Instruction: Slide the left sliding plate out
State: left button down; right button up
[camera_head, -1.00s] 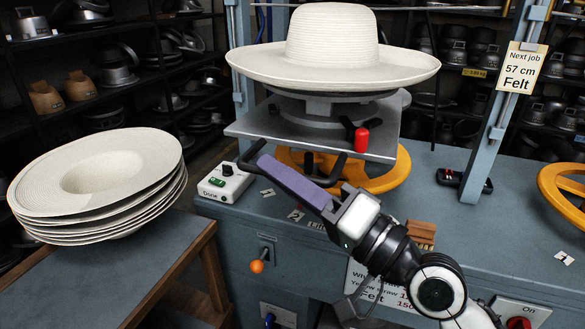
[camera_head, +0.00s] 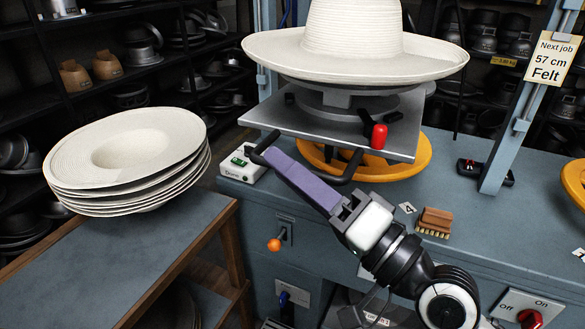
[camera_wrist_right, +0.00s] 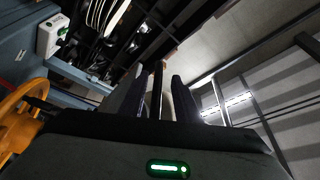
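The grey sliding plate (camera_head: 270,121) carries a round block with a straw hat (camera_head: 350,45) in the head view. A dark bar handle (camera_head: 340,180) runs along its front. A lever with a red knob (camera_head: 379,136) stands on its right part. My right gripper (camera_head: 275,157), with purple fingers, reaches the left part of the handle from the front right. In the right wrist view a dark bar (camera_wrist_right: 157,92) runs between the two fingers of my right gripper (camera_wrist_right: 155,85), with gaps beside it, so it looks open around the bar. My left gripper is not in view.
A yellow handwheel (camera_head: 408,165) sits under the plate. A white control box (camera_head: 242,166) and a brush (camera_head: 435,222) lie on the blue bench. Stacked hats (camera_head: 125,165) stand on the left table (camera_head: 90,270). A blue post (camera_head: 515,130) rises at the right.

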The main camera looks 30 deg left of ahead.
jog(key=shift+w, duration=0.1)
jog(key=shift+d, duration=0.1)
jog(key=b+v, duration=0.3)
jog(key=v, duration=0.7)
